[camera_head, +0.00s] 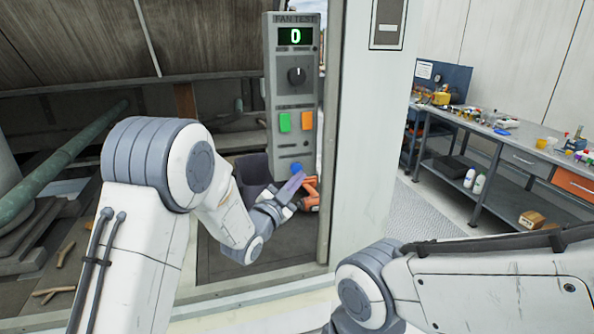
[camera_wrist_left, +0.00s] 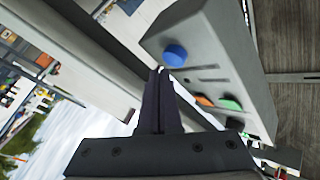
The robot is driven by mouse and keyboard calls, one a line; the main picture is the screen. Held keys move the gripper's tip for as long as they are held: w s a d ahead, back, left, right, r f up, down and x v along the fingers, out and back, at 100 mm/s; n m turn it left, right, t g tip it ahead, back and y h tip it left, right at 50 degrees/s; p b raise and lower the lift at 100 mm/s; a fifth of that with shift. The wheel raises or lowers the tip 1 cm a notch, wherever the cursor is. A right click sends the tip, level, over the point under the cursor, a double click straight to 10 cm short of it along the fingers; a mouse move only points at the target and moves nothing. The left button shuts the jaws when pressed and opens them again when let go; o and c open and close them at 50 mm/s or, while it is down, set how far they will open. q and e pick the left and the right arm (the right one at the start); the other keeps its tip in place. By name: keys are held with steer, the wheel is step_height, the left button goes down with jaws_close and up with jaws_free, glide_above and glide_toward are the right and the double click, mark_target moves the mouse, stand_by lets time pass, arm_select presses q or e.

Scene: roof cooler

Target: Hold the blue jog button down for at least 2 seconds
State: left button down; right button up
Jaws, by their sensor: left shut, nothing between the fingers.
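The blue jog button (camera_head: 297,168) is low on the grey fan test panel (camera_head: 284,70), below the green and orange buttons. It also shows in the left wrist view (camera_wrist_left: 175,55), round and raised from the panel's face. My left gripper (camera_head: 302,175) is shut and empty, its fingertips just below the blue button in the head view. In the left wrist view its closed fingers (camera_wrist_left: 157,72) end close beside the button, with a small gap in the picture; I cannot tell if they touch. The panel display reads 0. My right gripper is out of view; only my right arm shows.
The panel has a black knob (camera_head: 296,75), a green button (camera_head: 284,122) and an orange button (camera_head: 307,120). An orange tool-like object (camera_head: 311,195) is behind my left gripper. A workbench (camera_head: 500,135) with clutter stands at the right, and a green pipe (camera_head: 60,165) runs at the left.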

arm_select(q)
steer(key=shift+w+a+b, duration=0.1)
steer(key=shift+w+b, duration=0.3)
